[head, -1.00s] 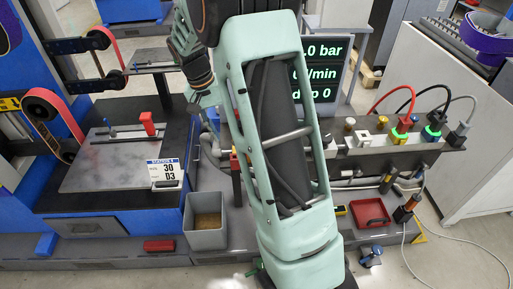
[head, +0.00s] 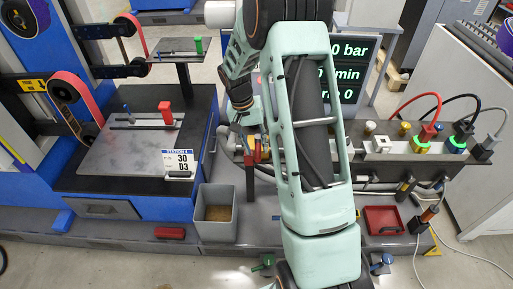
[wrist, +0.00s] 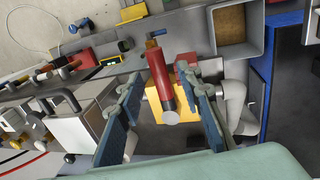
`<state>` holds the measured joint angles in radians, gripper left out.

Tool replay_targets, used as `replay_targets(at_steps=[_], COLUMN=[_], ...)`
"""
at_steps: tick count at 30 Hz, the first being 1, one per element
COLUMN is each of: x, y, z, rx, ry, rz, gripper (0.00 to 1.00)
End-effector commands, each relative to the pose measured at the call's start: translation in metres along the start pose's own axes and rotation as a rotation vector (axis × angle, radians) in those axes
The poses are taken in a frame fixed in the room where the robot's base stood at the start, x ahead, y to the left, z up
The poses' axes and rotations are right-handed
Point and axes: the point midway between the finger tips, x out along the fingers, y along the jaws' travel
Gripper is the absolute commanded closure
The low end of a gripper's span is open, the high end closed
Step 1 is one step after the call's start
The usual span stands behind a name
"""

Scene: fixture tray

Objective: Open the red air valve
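The red air valve handle (wrist: 160,75) shows in the wrist view as a red bar with a pale round end, in front of a yellow block (wrist: 155,103). In the head view a small red and yellow part (head: 252,150) stands at the left end of the pipe bench, partly hidden by my arm. My gripper (wrist: 159,80) is open, with one blue-padded finger on each side of the handle. Gaps show between the fingers and the bar; contact is not visible. In the head view my gripper (head: 243,125) is just above that part.
A grey bin (head: 217,236) stands left of the bench, beside the blue station with a grey plate (head: 105,150). A display (head: 372,62) stands behind my arm. Cabled plugs (head: 425,132) are at the right of the bench, and a red tray (head: 383,208) lies below.

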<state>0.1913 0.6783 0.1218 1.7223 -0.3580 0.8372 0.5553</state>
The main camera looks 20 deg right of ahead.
Motion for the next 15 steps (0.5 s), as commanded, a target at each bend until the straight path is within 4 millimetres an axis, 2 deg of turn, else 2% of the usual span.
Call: replay_targets(at_steps=[4,13,15], x=[0.0119,0.0146,0.0146], y=[0.0001,0.0001,0.0], z=[0.0001,-0.0001,0.0], rx=[0.0,0.0,0.0], ry=[0.0,0.001,0.001], rz=[0.0,0.0,0.0], gripper=[0.67,0.67,0.72])
